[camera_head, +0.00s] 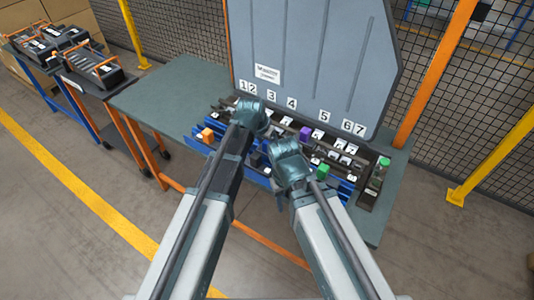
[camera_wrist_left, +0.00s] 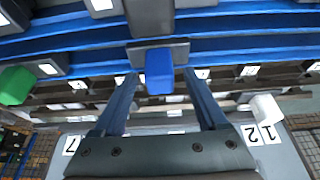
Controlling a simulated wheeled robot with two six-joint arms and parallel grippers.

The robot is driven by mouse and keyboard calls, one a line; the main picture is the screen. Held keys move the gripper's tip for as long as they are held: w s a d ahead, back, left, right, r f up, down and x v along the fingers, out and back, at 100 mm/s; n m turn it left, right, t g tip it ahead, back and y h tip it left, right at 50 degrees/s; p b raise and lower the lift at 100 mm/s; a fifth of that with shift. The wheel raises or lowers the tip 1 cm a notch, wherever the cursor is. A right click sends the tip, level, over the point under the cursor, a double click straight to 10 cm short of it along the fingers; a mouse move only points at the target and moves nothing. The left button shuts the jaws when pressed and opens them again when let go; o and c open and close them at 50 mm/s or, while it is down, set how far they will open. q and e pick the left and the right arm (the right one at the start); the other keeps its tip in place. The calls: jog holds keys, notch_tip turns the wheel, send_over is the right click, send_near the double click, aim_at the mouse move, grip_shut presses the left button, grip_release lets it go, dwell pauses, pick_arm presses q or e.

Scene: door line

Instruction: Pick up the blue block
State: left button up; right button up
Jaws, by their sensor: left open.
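The blue block (camera_wrist_left: 158,70) shows in the left wrist view, seated against a dark grey holder on a blue rail. My left gripper (camera_wrist_left: 158,80) is open, with one finger on each side of the block and a gap visible beside it. In the head view I cannot make out the blue block; my arms cover that part of the bench. My left wrist is over the middle of the bench there, its fingers hidden. My right gripper (camera_head: 290,165) is over the blue bins to the right of the left one, and its fingers cannot be made out.
An orange block (camera_head: 207,134), a purple block (camera_head: 305,133) and a green block (camera_head: 322,171) sit along the bench. A grey panel (camera_head: 310,60) numbered 1 to 7 stands behind. The bench's left top (camera_head: 165,100) is clear. A yellow post (camera_head: 490,155) stands at right.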

pick_arm(q)
grip_shut()
jog(key=shift+r, duration=0.15)
dwell(0.4)
